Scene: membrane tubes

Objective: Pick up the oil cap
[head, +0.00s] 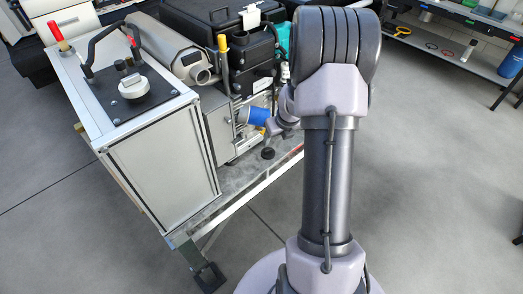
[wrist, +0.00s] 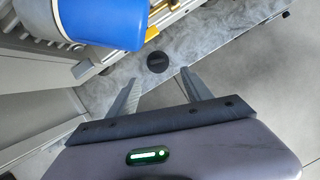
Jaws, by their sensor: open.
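A small round black cap, which looks like the oil cap (head: 267,153), lies on the grey metal ledge at the front of the machine. In the wrist view this cap (wrist: 157,62) shows a raised bar across its top. My gripper (wrist: 160,78) is open and empty. Its two fingers point toward the cap, which appears just beyond the fingertips and between their lines. I cannot tell the height of the fingers over the ledge. In the head view my arm stands in front and the fingers cannot be made out.
A blue cylindrical filter (wrist: 100,20) sits close to the left of the cap, also seen in the head view (head: 258,115). The ledge (wrist: 205,40) is bare to the cap's right. Open floor lies to the right.

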